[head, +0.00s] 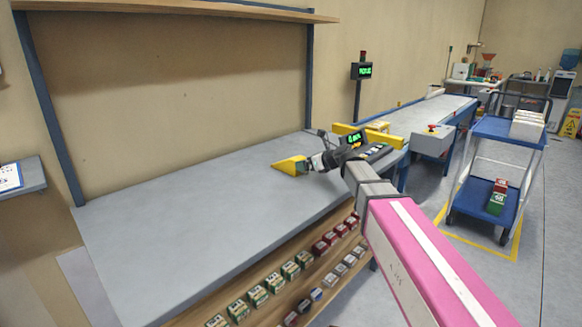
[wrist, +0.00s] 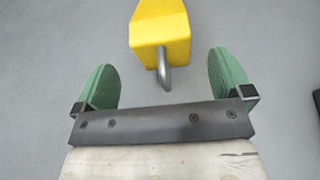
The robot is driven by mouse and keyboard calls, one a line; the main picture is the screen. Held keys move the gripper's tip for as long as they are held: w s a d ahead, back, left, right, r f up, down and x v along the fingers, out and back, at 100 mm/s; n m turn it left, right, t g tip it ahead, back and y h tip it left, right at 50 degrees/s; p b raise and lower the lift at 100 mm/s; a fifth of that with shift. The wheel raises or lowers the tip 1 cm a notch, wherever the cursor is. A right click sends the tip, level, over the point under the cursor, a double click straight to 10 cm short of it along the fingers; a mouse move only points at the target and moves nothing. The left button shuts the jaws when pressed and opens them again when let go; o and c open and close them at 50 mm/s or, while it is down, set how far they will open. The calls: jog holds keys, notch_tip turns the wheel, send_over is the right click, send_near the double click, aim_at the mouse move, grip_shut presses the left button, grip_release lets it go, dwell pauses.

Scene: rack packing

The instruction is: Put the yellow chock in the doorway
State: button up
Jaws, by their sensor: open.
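The yellow chock (head: 288,166) is a wedge lying on the grey workbench, towards its far right end. In the wrist view the chock (wrist: 160,30) shows at the top middle, with a grey metal handle or loop (wrist: 163,68) sticking out towards me. My gripper (wrist: 165,85) is open, its two green pads on either side of the handle and apart from it. In the head view my gripper (head: 312,163) is just right of the chock, partly hidden by my arm. No doorway can be made out in either view.
The workbench (head: 190,215) is clear to the left of the chock. A scale with a green display (head: 357,138) and a yellow bar stand close behind my gripper. A shelf of small boxes (head: 290,270) runs below the front edge. A blue cart (head: 507,132) stands at right.

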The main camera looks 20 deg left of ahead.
aim_at(291, 164)
jog(key=x, duration=0.4)
jog(key=shift+w+a, duration=0.3)
jog(key=shift+w, duration=0.05)
